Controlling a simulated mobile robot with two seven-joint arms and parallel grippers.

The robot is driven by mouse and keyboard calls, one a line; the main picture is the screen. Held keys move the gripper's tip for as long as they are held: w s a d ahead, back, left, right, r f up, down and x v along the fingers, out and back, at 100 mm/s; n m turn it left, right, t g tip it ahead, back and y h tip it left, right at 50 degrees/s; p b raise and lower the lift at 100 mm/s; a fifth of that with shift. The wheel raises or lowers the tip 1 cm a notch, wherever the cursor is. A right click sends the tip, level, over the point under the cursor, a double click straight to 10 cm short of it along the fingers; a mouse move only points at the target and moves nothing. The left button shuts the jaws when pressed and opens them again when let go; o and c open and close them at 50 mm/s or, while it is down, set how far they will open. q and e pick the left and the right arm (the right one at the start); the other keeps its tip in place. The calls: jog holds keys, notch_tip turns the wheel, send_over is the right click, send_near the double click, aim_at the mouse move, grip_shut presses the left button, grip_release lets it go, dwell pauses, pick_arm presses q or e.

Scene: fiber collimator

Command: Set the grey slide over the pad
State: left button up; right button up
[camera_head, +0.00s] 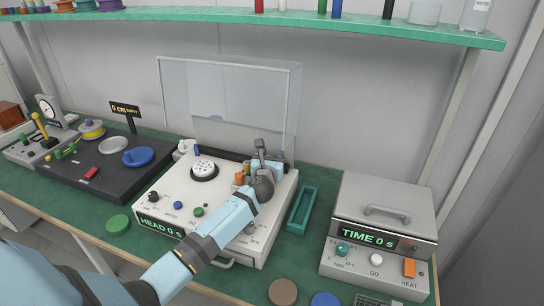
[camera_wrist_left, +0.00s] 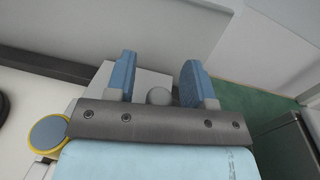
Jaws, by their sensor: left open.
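My left gripper (camera_head: 268,168) reaches over the right side of the white machine (camera_head: 165,190). In the left wrist view its two blue fingers (camera_wrist_left: 158,82) stand apart. A small grey round knob (camera_wrist_left: 158,96) shows between them, in front of a light grey block (camera_wrist_left: 150,82). This may be the grey slide, but I cannot be sure. Whether a finger touches the knob I cannot tell. A white round dotted piece on a black ring (camera_head: 204,167) sits on the machine, left of the gripper; whether it is the pad I cannot tell. The arm hides part of the machine's right side.
A clear raised cover (camera_head: 228,95) stands behind the gripper. A green open tray (camera_head: 302,210) lies to the right, then a heater box (camera_head: 385,215) reading TIME 0 s. A black panel (camera_head: 90,160) with dishes is at left. A green shelf (camera_head: 200,14) runs above.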

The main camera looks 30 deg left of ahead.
pick_arm(q)
grip_shut()
jog(key=shift+a, duration=0.5)
jog(key=s+a+p, duration=0.1)
jog(key=a, duration=0.4)
jog(key=s+a+p, duration=0.1)
jog(key=a, duration=0.4)
jog(key=s+a+p, duration=0.2)
jog(key=a, duration=0.3)
jog(key=shift+a, duration=0.45)
jog(key=shift+c, duration=1.8)
grip_release()
jog(key=o, duration=0.4)
jog(key=shift+a, duration=0.15)
jog(key=shift+c, duration=0.2)
jog(key=shift+s, duration=0.1)
